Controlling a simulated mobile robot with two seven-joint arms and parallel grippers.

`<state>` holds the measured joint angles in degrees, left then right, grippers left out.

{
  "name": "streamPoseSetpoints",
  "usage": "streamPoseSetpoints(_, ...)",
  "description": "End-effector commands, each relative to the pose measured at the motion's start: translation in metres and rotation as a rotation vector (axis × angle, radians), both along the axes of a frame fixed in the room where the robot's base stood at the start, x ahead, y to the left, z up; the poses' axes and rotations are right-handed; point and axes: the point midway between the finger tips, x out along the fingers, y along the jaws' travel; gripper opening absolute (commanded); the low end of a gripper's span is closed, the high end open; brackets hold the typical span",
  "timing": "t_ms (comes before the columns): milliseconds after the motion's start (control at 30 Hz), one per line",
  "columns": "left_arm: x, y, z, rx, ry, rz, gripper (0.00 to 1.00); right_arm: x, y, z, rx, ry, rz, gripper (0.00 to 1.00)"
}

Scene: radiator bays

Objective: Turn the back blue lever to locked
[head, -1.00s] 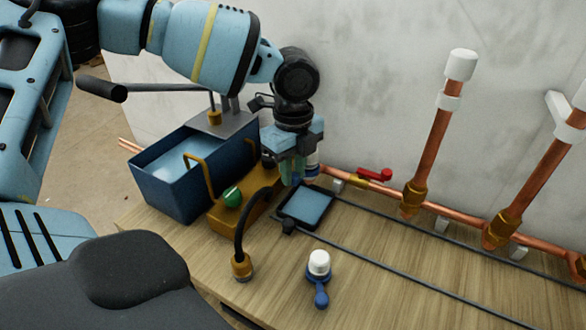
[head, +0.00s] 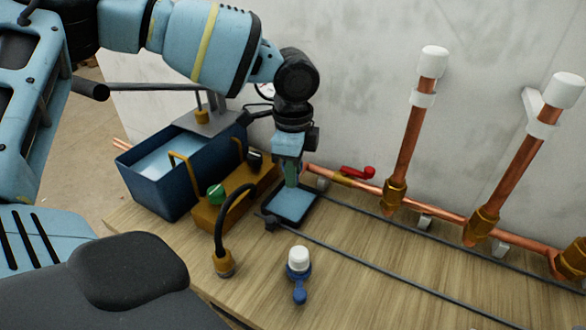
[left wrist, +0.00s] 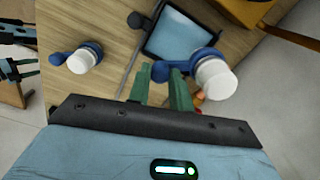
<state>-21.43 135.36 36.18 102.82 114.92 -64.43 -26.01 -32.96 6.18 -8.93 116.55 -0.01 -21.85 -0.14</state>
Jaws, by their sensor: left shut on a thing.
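The back blue lever (left wrist: 210,72) has a white cap and shows in the left wrist view beside the tablet. Its handle points left in that view, between my left fingertips (left wrist: 160,76), which are shut on it. In the head view my left gripper (head: 291,178) points down at the back of the bench and hides this lever. The front blue lever (head: 299,267) has a white cap and its handle points toward the front. It also shows in the left wrist view (left wrist: 86,57). A small teal gripper, apparently my right one (left wrist: 20,67), shows at the left edge of the wrist view.
A dark tablet (head: 310,206) lies just below the gripper. A brown box with a green knob (head: 216,194) and a blue bin (head: 150,191) stand left. Copper pipes with a red lever (head: 357,172) run along the wall. A cable crosses the bench.

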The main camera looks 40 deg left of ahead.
Motion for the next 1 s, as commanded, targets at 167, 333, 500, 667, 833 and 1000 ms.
streamPoseSetpoints(167, 0.0, 0.0, 0.0, -0.002, -0.001, 0.009, 0.0, 0.0, 0.0, 0.0, 0.0, 0.0, 0.0, 0.58)
streamPoseSetpoints(333, 0.0, -0.001, 0.0, -0.002, -0.001, 0.009, 0.0, 0.0, 0.0, 0.0, 0.0, 0.0, 0.0, 0.58)
streamPoseSetpoints(500, 0.0, 0.0, 0.0, -0.002, -0.001, 0.009, 0.33, 0.0, 0.0, 0.0, 0.0, 0.0, 0.0, 0.58)
streamPoseSetpoints(667, 0.0, 0.0, 0.0, -0.002, -0.001, 0.008, 0.43, 0.0, 0.0, 0.0, 0.0, 0.0, 0.0, 0.58)
streamPoseSetpoints(833, 0.0, 0.0, 0.0, -0.001, 0.0, 0.008, 0.43, 0.0, 0.0, 0.0, 0.0, 0.0, 0.0, 0.58)
streamPoseSetpoints(1000, 0.001, 0.0, 0.011, -0.001, -0.004, 0.008, 0.43, 0.0, 0.0, 0.0, 0.0, -0.001, 0.0, 0.58)
